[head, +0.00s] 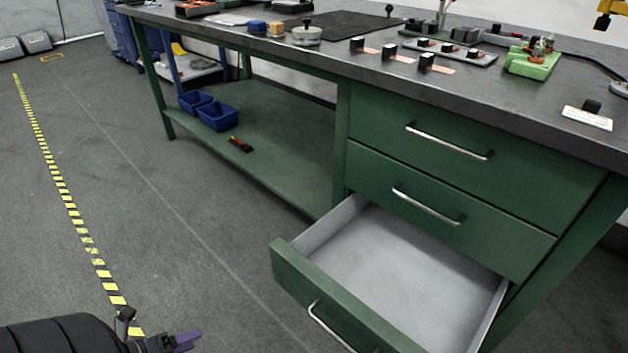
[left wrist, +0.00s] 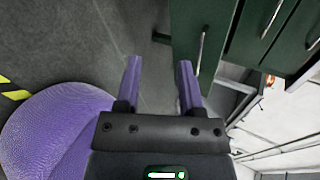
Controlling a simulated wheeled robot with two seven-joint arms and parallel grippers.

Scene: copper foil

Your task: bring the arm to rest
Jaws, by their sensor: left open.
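My left gripper (head: 186,340) shows at the bottom left of the head view, low over the floor and to the left of the open drawer. In the left wrist view its two purple fingers (left wrist: 158,82) stand apart with nothing between them. The gripper is clear of the drawer front in the head view. My right gripper is in neither view.
A green workbench (head: 450,75) with a dark top fills the right. Its bottom drawer (head: 400,255) is pulled out and empty. Blue bins (head: 216,117) sit on the lower shelf. A yellow-black floor stripe (head: 65,190) runs at left. The floor (head: 190,240) between is clear.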

